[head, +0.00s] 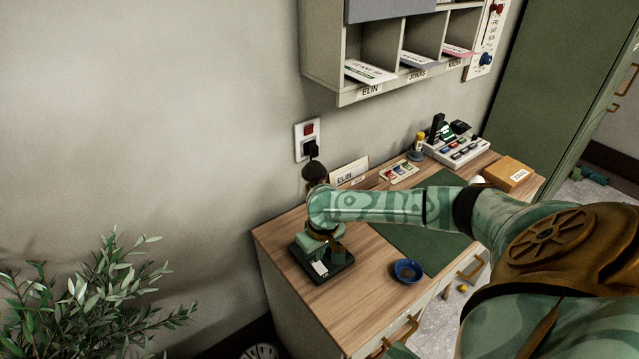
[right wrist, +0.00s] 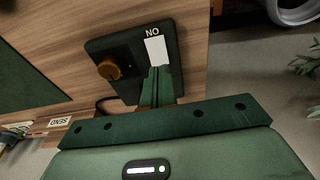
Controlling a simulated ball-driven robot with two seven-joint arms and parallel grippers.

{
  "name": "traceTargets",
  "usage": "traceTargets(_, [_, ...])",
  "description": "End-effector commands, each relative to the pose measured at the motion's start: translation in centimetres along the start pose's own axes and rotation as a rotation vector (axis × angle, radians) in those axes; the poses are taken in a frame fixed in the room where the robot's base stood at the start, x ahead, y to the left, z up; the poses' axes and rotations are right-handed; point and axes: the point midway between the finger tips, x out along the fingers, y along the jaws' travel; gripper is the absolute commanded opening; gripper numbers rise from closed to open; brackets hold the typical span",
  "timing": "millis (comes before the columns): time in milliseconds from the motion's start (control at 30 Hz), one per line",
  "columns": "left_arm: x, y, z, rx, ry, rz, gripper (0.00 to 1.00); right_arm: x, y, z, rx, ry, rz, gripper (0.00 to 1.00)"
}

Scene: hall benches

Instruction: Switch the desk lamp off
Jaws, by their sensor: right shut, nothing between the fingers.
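A black box-like base (head: 338,270), which looks like the lamp's, stands on the left part of the wooden desk; it also shows in the right wrist view (right wrist: 103,46). It carries a white switch plate (right wrist: 156,50) beside the letters "NO" as seen there, and a brass knob or post (right wrist: 109,70). My right gripper (right wrist: 160,70) is shut and empty, its fingertips at the plate's near edge. I cannot tell whether they touch it. In the head view my right gripper (head: 322,248) is over the base. My arm hides part of the lamp; I cannot tell whether it is lit.
A wall socket (head: 301,150) with a black plug is behind the desk (head: 290,240). A blue bowl (head: 408,271) and green mat (head: 440,258) lie to the right. Pigeonholes (head: 345,99) hang above. A leafy plant (head: 95,290) is at lower left.

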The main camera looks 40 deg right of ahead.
Motion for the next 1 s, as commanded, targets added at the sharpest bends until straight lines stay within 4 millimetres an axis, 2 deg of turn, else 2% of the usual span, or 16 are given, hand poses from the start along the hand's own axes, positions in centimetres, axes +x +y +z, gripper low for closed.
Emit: traceTargets(1000, [0.4, 0.1, 0.0, 0.000, -0.001, 0.001, 0.36, 1.4, 0.0, 0.2, -0.001, 0.000, 0.000, 0.00])
